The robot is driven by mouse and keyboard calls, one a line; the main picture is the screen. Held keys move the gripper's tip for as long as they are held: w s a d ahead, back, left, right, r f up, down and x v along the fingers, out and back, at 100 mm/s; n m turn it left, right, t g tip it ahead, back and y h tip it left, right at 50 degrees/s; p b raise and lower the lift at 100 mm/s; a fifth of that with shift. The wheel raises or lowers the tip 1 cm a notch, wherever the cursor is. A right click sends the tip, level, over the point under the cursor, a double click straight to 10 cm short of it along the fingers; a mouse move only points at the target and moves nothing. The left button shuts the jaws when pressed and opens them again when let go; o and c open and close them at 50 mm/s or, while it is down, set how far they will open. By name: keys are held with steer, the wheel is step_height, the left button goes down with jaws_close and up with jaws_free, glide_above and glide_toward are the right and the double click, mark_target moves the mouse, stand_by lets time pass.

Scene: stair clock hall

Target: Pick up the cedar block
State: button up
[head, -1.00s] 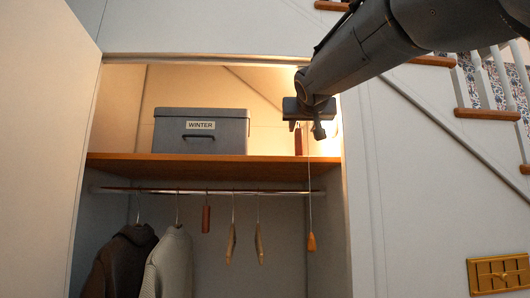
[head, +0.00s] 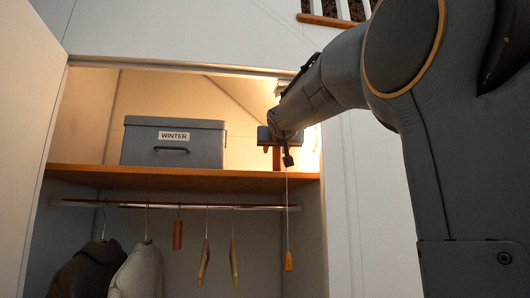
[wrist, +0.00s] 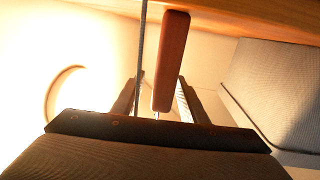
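A slim red-brown block, the cedar block (wrist: 170,60), shows in the wrist view between the fingers of my gripper (wrist: 159,78), with a thin wire at its lower end. The fingers are apart, with a narrow gap visible on each side of the block. In the head view my gripper (head: 280,148) is above the shelf at its right end, and the block (head: 276,158) shows just below it, partly covered. A similar red-brown block (head: 178,230) hangs from the rod below the shelf.
A pull cord with an orange end (head: 288,262) hangs close by my gripper. A grey box labelled WINTER (head: 150,143) stands on the wooden shelf (head: 80,174). Below, the rod (head: 110,204) carries hangers and jackets (head: 137,275). The closet's right wall is near.

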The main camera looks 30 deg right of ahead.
steer(key=shift+w+d, duration=0.1)
steer(key=shift+w, duration=0.2)
jaws_close()
steer(key=shift+r, duration=0.15)
steer(key=r+b+v, duration=0.2)
steer(key=b+v, duration=0.3)
steer(key=v, duration=0.8)
steer(key=shift+r+b, duration=0.35)
steer(key=shift+r, duration=0.05)
